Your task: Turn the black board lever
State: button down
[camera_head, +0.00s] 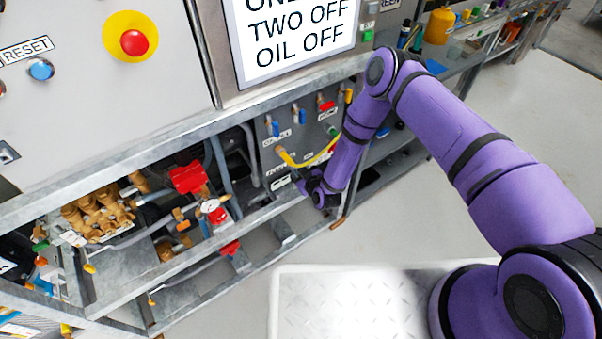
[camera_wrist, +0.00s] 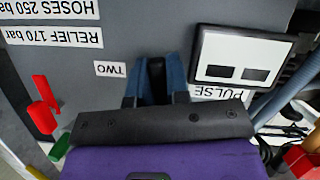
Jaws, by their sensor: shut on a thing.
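My gripper (camera_head: 303,184) is at the lower part of the grey lever board (camera_head: 262,131) in the head view. In the wrist view my gripper (camera_wrist: 155,72) has its two blue fingers shut on the black lever (camera_wrist: 157,74), which shows as a dark upright piece between them. The label TWO (camera_wrist: 117,69) is beside it on the board. The lever's lower part is hidden behind the gripper body in the wrist view. I cannot make out the lever in the head view.
Other levers sit on the board above my gripper: blue (camera_head: 275,128) and red (camera_head: 326,106). A yellow hose (camera_head: 300,164) runs close beside it. A metal frame rail runs below.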

jog(key=shift+m+g+y, duration=0.3)
jog(key=shift+m+y, duration=0.1)
jog(key=shift+m, duration=0.4)
jog(key=shift+s, duration=0.1)
jog(key=c, duration=1.4)
grip_release()
jog(key=v, duration=1)
jog(key=shift+s+d+r, duration=0.1)
jog(key=shift+s+d, duration=0.15)
jog(key=shift+d, duration=0.05)
